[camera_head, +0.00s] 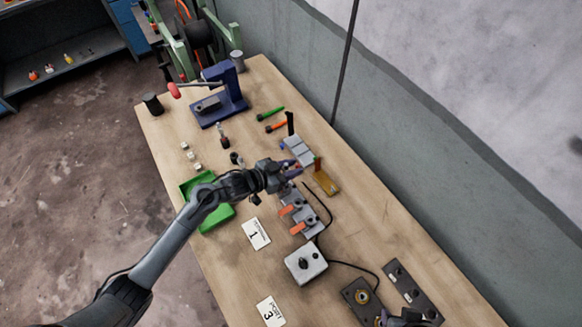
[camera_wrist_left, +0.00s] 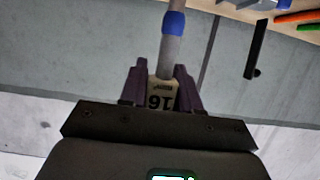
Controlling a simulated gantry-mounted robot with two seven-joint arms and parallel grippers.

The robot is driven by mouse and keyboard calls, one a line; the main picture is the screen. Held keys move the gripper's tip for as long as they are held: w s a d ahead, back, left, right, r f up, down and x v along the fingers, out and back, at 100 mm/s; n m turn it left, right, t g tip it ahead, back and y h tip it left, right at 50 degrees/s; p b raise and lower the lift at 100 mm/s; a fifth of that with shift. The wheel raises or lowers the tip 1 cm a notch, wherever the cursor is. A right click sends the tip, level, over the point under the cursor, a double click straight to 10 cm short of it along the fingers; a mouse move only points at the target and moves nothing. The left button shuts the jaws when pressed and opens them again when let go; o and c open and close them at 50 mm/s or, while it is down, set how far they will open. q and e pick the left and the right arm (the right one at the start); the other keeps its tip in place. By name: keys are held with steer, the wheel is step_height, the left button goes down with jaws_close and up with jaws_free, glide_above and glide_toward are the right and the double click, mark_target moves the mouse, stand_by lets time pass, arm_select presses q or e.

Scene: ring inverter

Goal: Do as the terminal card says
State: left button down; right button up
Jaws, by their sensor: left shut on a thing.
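My left gripper (camera_head: 296,169) reaches in over the middle of the table. In the left wrist view its purple fingers (camera_wrist_left: 162,78) are shut on a pale piece marked 16 (camera_wrist_left: 162,95), with a grey shaft and blue band (camera_wrist_left: 174,24) extending beyond it. A white card with a large 1 (camera_head: 256,234) lies below the gripper. Another card with a large 3 (camera_head: 270,312) lies nearer the bottom; their small print is hard to read. A grey block with orange levers (camera_head: 312,228) and a brown plate (camera_head: 327,184) are close to the gripper. A dark purplish part of my right gripper (camera_head: 384,319) shows at the bottom edge.
A green tray (camera_head: 217,220) lies partly under my left arm. A grey knob box (camera_head: 306,264), a box with a yellow ring (camera_head: 357,294) and a dark panel (camera_head: 411,292) stand lower right. A blue press (camera_head: 232,101) stands at the back. The wall borders the right side.

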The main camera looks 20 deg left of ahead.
arm_select(q)
steer(key=shift+p, duration=0.3)
stand_by(1.1)
steer(key=shift+f, duration=0.35)
stand_by(0.3)
steer(key=shift+f+b, duration=0.6)
steer(key=shift+f, duration=0.45)
steer(key=shift+f+b, duration=0.45)
steer(key=shift+f, duration=0.2)
steer(key=c, duration=0.7)
jaws_free()
steer(key=v, duration=1.1)
steer(key=shift+w, duration=0.1)
